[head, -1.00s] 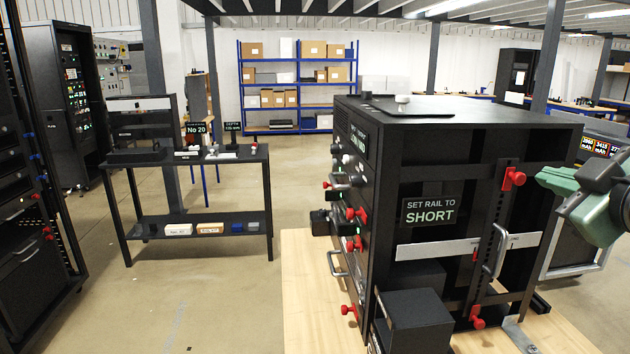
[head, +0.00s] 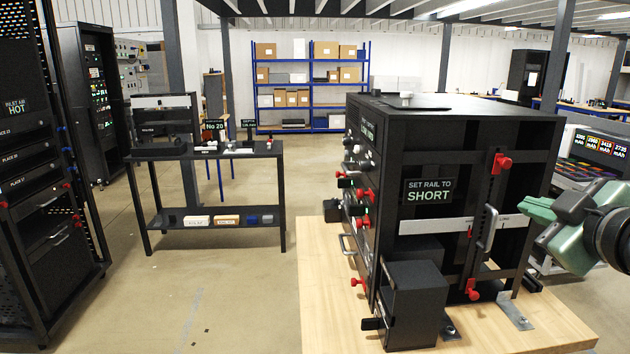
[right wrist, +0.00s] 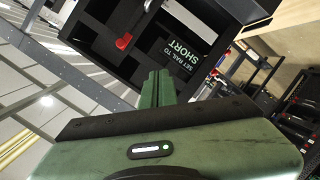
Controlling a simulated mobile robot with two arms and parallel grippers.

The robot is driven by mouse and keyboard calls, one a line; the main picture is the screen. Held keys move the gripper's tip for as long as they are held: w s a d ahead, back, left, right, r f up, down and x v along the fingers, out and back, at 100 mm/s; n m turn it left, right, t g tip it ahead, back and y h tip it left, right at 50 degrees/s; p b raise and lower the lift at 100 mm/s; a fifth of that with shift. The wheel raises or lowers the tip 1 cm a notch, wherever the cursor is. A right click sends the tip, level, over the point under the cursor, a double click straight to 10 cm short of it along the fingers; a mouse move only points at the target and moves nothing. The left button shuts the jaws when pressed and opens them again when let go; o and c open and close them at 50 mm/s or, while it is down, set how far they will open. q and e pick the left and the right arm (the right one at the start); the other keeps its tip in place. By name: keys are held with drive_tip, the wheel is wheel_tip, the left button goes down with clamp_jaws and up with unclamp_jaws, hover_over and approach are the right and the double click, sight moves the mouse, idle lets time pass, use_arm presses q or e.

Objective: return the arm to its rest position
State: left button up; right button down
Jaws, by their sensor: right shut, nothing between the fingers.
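My right gripper (head: 530,222) is green and comes in from the right edge in the head view. In that view the unit's side with the "SET RAIL TO SHORT" sign lies beyond the fingertips. My left gripper is not in the head view.
The black rack unit (head: 455,109) sits on a wooden bench (head: 330,290). A tall black rack (head: 30,150) stands at the left. A black two-shelf table (head: 165,152) and blue shelving (head: 310,90) stand farther back.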

drive_tip(key=s+a+f+m+g+y, duration=0.15)
drive_tip(key=a+f, duration=0.25)
drive_tip(key=f, duration=0.6)
drive_tip(key=s+a+f+g, duration=0.2)
drive_tip(key=a+f, duration=0.2)
drive_tip(key=f, duration=0.6)
drive_tip(key=s+a+f+g+y, duration=0.15)
drive_tip(key=a+f, duration=0.25)
drive_tip(key=f, duration=0.6)
drive_tip(key=s+f+m+g+h, duration=0.2)
drive_tip(key=s+f+m+g, duration=0.4)
drive_tip(key=s+f, duration=1.35)
drive_tip(key=s+f+g, duration=0.1)
drive_tip(key=s+f, duration=0.1)
drive_tip(key=f, duration=1.1)
drive_tip(key=s+f+g, duration=0.1)
drive_tip(key=s+f, duration=0.2)
drive_tip(key=f, duration=1.1)
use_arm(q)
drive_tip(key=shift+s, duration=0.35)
use_arm(e)
drive_tip(key=s+d+f+n+g, duration=0.1)
drive_tip(key=s+d+f, duration=0.1)
drive_tip(key=s+f, duration=1.2)
drive_tip(key=shift+s+d, duration=0.3)
drive_tip(key=shift+s, duration=0.5)
